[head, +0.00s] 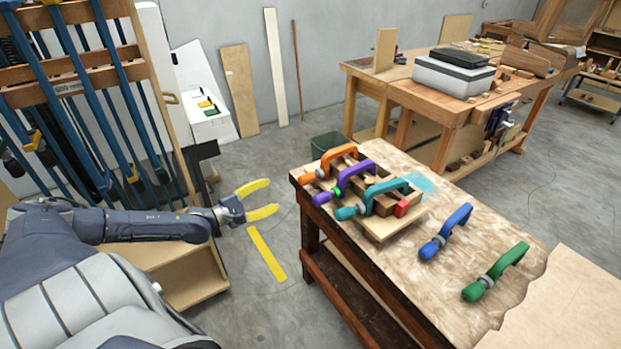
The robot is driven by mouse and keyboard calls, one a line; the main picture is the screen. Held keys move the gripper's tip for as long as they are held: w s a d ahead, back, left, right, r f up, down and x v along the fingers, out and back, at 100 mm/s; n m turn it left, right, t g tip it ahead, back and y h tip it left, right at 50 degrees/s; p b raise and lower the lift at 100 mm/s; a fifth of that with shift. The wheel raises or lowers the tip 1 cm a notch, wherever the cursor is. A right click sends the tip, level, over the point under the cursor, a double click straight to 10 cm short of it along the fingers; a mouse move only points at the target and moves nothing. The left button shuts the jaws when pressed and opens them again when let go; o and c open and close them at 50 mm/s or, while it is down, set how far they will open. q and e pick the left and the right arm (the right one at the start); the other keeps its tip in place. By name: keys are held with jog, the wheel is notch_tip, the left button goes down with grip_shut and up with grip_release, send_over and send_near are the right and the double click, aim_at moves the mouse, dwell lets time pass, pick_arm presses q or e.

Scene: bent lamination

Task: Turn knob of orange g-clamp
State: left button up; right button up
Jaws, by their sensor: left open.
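An orange g-clamp (340,154) sits at the far left corner of the workbench (450,283), on the wooden lamination form (383,225). Its orange knob (309,178) points left toward the bench's edge. A purple g-clamp (356,172) and a teal g-clamp (385,190) sit beside it on the same form. My left gripper (268,200) is open and empty, left of the bench and apart from the orange knob, with its yellow fingers pointing right. My right gripper is not in view.
A blue g-clamp (446,232) and a green g-clamp (496,272) lie loose on the bench's right part. A red block (402,208) is by the teal clamp. A rack of long clamps (90,90) stands at left. Floor shows between gripper and bench.

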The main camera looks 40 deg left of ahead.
aim_at(310, 177)
pick_arm(q)
jog(key=x, duration=1.6)
grip_shut()
dwell(0.5)
